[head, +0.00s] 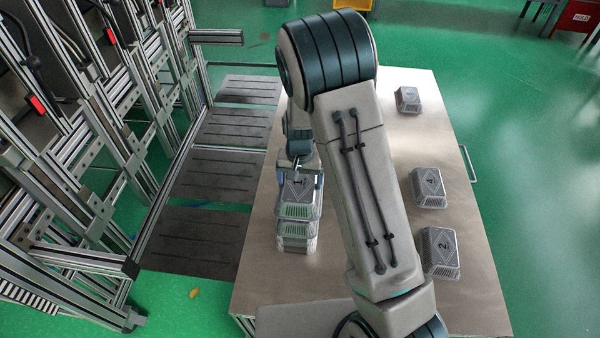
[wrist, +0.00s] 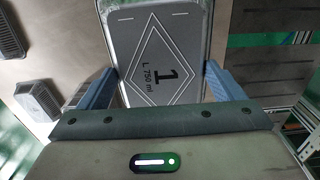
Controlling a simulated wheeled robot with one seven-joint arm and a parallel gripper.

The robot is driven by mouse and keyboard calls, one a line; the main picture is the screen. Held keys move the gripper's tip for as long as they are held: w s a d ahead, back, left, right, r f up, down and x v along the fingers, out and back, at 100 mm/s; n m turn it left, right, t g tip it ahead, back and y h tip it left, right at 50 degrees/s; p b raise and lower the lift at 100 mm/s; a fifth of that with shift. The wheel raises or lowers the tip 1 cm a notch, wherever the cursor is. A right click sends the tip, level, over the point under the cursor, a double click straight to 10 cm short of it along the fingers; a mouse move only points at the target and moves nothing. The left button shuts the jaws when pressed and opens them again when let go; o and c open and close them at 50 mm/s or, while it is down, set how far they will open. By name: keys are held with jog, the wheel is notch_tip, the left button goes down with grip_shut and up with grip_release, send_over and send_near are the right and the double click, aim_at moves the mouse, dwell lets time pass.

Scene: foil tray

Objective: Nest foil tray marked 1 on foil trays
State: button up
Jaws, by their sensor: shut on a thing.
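The foil tray marked 1 (head: 297,193) is grey, with a diamond and a 1 on its upper face. It fills the top middle of the wrist view (wrist: 160,62). My gripper (head: 299,172) is shut on it, with a blue finger at each side in the wrist view (wrist: 160,82). Below it in the head view are stacked foil trays (head: 297,240) on the table. The held tray is above the stack, in line with it or nearly so. I cannot tell whether they touch. My arm hides part of the table to the right.
On the table (head: 262,285), trays marked 2 (head: 440,252) and 4 (head: 428,187) and another tray (head: 407,99) stand to the right. Dark slatted panels (head: 205,175) and a metal frame (head: 70,190) lie left of the table. The table's front left is clear.

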aim_at(299, 183)
jog(key=shift+a+f, duration=0.25)
notch_tip(299, 183, down, 9)
jog(key=b, duration=0.7)
jog(key=shift+d+f, duration=0.1)
jog(key=o, duration=0.7)
notch_tip(299, 183, up, 14)
jog(key=shift+f, duration=0.1)
dwell(0.5)
